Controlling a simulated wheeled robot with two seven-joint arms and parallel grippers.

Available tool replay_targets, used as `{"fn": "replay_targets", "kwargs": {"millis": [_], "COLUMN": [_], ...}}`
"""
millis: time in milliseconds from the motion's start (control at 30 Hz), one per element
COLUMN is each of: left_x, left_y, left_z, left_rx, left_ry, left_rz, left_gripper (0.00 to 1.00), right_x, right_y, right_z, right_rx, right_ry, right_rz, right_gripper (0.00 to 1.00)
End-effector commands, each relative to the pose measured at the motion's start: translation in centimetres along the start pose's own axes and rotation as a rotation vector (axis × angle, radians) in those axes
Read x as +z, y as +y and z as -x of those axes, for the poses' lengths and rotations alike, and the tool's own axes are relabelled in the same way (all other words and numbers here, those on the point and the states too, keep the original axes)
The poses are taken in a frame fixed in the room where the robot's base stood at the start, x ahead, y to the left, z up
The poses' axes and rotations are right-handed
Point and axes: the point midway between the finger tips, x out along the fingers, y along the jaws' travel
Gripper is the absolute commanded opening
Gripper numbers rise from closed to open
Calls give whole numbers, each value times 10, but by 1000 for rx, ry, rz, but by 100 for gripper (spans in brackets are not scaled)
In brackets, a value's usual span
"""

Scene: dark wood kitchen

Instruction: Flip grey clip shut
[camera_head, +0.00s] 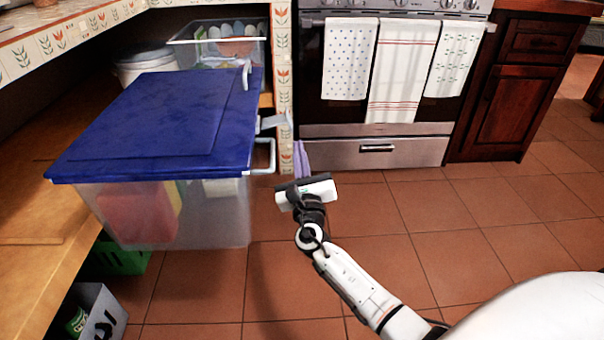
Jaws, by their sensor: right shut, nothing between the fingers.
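A clear plastic bin with a blue lid (170,125) stands on the wooden shelf at the left. A grey clip (272,122) sticks out to the right from the lid's right edge, looking flipped open. Below it, a pale grey handle-like loop (264,157) stands out from the bin's right side. A smaller whitish clip (246,74) shows at the lid's far edge. My right gripper (301,157) is shut and empty, just right of the loop and below the clip, apart from the clip in the picture. My left gripper is not in view.
Another clear bin (218,45) and a round white container (146,64) stand behind. A tiled post (283,60) rises beside the clip. An oven with towels (375,150) is ahead. A grey box (100,310) sits low left. The tiled floor (480,230) is clear.

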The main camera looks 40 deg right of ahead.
Motion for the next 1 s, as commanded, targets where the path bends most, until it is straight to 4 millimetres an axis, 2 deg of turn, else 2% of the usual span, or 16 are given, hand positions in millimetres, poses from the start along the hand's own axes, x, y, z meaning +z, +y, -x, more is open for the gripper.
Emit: {"fn": "replay_targets", "kwargs": {"millis": [33, 100, 267, 867, 1000], "left_x": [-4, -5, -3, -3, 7], "left_y": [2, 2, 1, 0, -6], "left_z": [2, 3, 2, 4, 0], "left_rx": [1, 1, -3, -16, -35], "left_ry": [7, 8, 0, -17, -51], "left_rz": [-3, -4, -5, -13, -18], "left_gripper": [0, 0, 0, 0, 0], "right_x": [11, 21, 32, 38, 39], "right_y": [2, 1, 1, -2, -3], "right_z": [0, -2, -5, -6, -6], "right_rx": [1, 1, 2, 9, 16], "right_ry": [0, -1, 0, 0, 0], "right_rz": [-11, -9, -6, 25, 52], "right_gripper": [0, 0, 0, 0, 0]}}
